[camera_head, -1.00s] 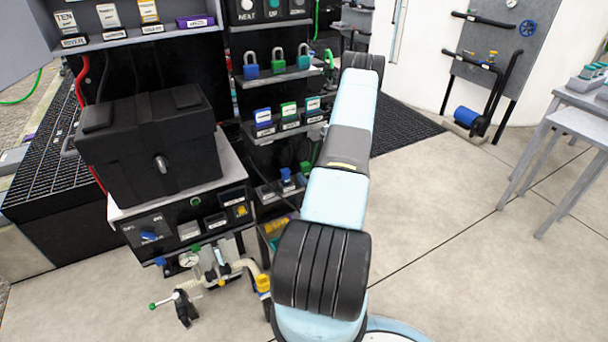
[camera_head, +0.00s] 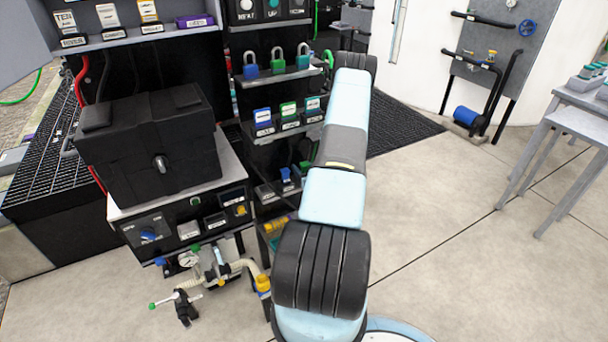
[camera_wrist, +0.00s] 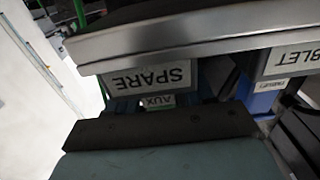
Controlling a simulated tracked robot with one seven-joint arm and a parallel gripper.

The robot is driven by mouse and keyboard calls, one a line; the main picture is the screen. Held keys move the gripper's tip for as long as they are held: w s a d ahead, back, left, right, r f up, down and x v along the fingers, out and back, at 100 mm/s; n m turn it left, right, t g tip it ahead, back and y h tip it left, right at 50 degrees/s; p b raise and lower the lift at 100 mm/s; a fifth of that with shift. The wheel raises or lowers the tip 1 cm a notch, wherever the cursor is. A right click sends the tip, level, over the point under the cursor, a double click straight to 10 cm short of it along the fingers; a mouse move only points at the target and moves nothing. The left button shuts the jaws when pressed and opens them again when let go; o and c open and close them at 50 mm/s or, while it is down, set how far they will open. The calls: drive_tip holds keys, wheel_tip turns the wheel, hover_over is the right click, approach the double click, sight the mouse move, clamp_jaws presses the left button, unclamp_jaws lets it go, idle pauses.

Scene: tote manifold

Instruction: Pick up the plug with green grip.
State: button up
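In the head view, a small green piece (camera_head: 305,166), possibly the green grip of the plug, shows beside a blue-topped plug (camera_head: 286,174) on the lowest shelf of the black rack. My arm covers the area just to the right of it. My gripper's fingers are hidden behind my arm in the head view. In the wrist view, a dark bar and teal body, apparently part of my gripper (camera_wrist: 160,130), fill the bottom. No fingertips or held object can be made out.
A metal shelf edge (camera_wrist: 190,35) crosses the wrist view, close to my gripper. The black rack holds padlocks (camera_head: 277,62) and tagged blocks (camera_head: 289,117) on higher shelves. A black case (camera_head: 150,145) stands to the left. Open floor (camera_head: 450,230) lies to the right.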

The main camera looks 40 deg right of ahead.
clamp_jaws()
drive_tip(key=shift+r, duration=0.15)
drive_tip(key=shift+r, duration=0.3)
wheel_tip(320, 180, up, 2)
drive_tip(key=shift+r, duration=0.2)
drive_tip(key=s+a+r, duration=0.6)
drive_tip(key=s+r, duration=0.3)
drive_tip(key=s, duration=0.3)
drive_tip(key=shift+s+r, duration=0.35)
